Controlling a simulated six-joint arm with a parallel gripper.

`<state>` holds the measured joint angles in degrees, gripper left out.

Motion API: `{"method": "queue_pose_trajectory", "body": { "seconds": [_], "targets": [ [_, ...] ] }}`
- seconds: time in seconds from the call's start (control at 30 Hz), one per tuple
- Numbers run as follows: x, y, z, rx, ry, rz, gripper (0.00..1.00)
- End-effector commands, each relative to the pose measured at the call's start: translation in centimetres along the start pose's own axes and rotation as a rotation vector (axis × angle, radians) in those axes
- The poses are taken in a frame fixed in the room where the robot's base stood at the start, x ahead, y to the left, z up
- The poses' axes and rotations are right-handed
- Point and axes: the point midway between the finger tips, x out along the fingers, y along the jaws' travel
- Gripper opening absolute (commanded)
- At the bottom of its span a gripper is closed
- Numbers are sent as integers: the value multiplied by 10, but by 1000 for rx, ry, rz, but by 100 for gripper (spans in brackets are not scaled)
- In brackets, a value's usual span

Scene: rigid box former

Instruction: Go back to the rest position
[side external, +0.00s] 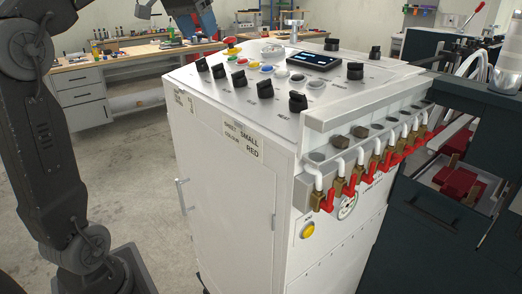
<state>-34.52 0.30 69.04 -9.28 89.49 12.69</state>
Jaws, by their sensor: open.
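My gripper (191,20) shows only in part at the top edge, left of centre, as a dark and blue-grey shape cut off by the picture's edge. It is in the air, apart from the control cabinet, and no held object shows. The white control cabinet (225,190) stands in the middle with labels reading SHEET SMALL and COLOUR RED. Its sloped top panel carries several black knobs, coloured buttons, a red mushroom button (230,41) and a small dark screen (314,61).
A row of brass valves with red handles (376,165) and white pipes sticks out from the cabinet's right side. A yellow button (308,229) is below them. Dark machinery (430,235) stands at right. A wooden workbench (115,65) is behind. The floor at left is clear.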

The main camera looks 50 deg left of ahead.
Motion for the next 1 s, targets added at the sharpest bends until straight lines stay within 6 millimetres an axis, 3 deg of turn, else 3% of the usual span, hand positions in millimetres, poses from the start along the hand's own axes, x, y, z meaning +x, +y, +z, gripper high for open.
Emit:
{"method": "queue_pose_trajectory", "body": {
  "seconds": [0.03,0.1,0.3,0.5,0.7,0.83,1.0],
  "targets": [
    [5,20,16,26,4,7,59],
    [15,41,38,53,11,10,59],
    [51,88,112,140,31,28,59],
    [91,114,193,231,55,50,59],
    [128,122,261,306,77,75,59],
    [142,123,282,330,84,84,59],
    [144,123,286,335,85,86,59]
  ]
}}
